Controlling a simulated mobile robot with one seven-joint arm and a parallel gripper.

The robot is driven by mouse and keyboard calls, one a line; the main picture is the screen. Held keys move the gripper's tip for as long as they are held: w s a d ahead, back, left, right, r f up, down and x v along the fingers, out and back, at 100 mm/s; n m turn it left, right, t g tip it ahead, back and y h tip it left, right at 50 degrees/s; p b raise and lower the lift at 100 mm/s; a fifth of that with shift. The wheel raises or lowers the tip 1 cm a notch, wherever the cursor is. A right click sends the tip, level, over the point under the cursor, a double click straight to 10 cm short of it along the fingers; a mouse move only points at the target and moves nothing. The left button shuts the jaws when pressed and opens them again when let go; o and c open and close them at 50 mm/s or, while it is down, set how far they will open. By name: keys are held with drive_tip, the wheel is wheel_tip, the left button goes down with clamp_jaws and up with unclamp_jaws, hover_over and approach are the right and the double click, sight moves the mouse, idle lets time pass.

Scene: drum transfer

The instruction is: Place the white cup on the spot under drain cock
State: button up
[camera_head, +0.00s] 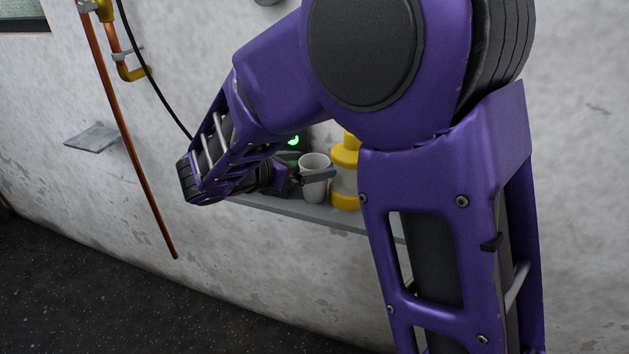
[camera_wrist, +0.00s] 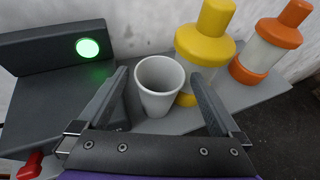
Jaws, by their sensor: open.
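The white cup (camera_head: 314,178) stands upright on a grey wall shelf, partly hidden by my gripper in the head view. It also shows in the wrist view (camera_wrist: 158,88), its open top up. My gripper (camera_wrist: 160,84) is open, with one finger on each side of the cup. A gap shows between the cup and the left finger; the right finger is close to the cup, and I cannot tell whether it touches. In the head view my gripper (camera_head: 310,176) is at the cup, largely behind my arm. I cannot make out a drain cock for certain.
A yellow-capped container (camera_wrist: 207,42) stands right beside the cup, behind the right finger. An orange-capped container (camera_wrist: 270,45) is farther right. A dark device with a green light (camera_wrist: 88,48) is on the left. A small empty ledge (camera_head: 93,138) and copper pipe (camera_head: 125,130) are on the wall.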

clamp_jaws()
idle(0.5)
